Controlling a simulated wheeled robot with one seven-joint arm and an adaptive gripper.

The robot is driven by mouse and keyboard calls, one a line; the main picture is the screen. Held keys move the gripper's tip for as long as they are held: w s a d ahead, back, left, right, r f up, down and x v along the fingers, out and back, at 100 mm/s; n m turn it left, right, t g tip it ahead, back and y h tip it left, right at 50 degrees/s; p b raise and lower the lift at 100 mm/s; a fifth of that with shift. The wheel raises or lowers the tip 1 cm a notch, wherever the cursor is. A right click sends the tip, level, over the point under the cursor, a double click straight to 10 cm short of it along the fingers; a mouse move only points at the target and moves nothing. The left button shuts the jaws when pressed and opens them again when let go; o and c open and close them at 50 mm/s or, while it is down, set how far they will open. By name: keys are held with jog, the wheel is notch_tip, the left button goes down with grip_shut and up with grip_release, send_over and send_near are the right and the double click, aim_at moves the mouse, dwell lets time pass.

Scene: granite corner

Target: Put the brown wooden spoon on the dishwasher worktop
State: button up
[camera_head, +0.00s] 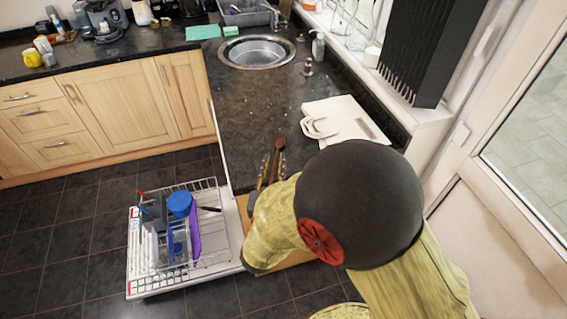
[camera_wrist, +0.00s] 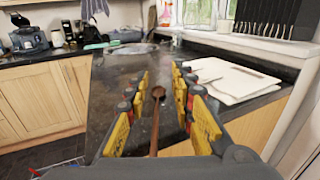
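The brown wooden spoon (camera_head: 279,144) shows over the near end of the black granite worktop (camera_head: 240,130), its bowl pointing away from me. In the wrist view the spoon (camera_wrist: 157,112) runs lengthwise between my fingers, its handle end hidden by the gripper body. My gripper (camera_head: 272,165) has its yellow-and-black fingers apart, one on each side of the spoon; in the wrist view the gripper (camera_wrist: 162,84) shows gaps between the fingers and the spoon. I cannot tell whether the spoon touches the worktop. The worktop also fills the middle of the wrist view (camera_wrist: 112,85).
A white board (camera_head: 345,119) lies right of the spoon. A round sink (camera_head: 257,52) is farther back. The dishwasher's pulled-out rack (camera_head: 215,252) with dishes stands low at left. A dark slatted panel (camera_head: 425,50) rises at right. Worktop left of the board is clear.

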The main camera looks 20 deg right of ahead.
jog(key=s+d+r+m+g+h, duration=0.35)
jog(key=s+d+m, duration=0.2)
jog(key=d, duration=0.25)
jog(key=s+d+r+m+g+h, duration=0.25)
jog(key=s+d+m+g, duration=0.2)
jog(key=d+m, duration=0.3)
jog(key=s+d+m+g+y, duration=0.25)
jog(key=s+m+g, duration=0.2)
jog(key=s, duration=0.35)
jog(key=s+a+m+g+y, duration=0.25)
jog(key=s+m+y, duration=0.25)
jog(key=s+m, duration=0.3)
jog(key=s+a+r+m+t+y, duration=0.1)
jog(key=a+r+m+t+y, duration=0.3)
jog(key=a, duration=0.7)
jog(key=shift+s+a+r+m+y, duration=0.2)
jog(key=shift+r+m+y, duration=0.3)
jog(key=shift+m+y, duration=0.35)
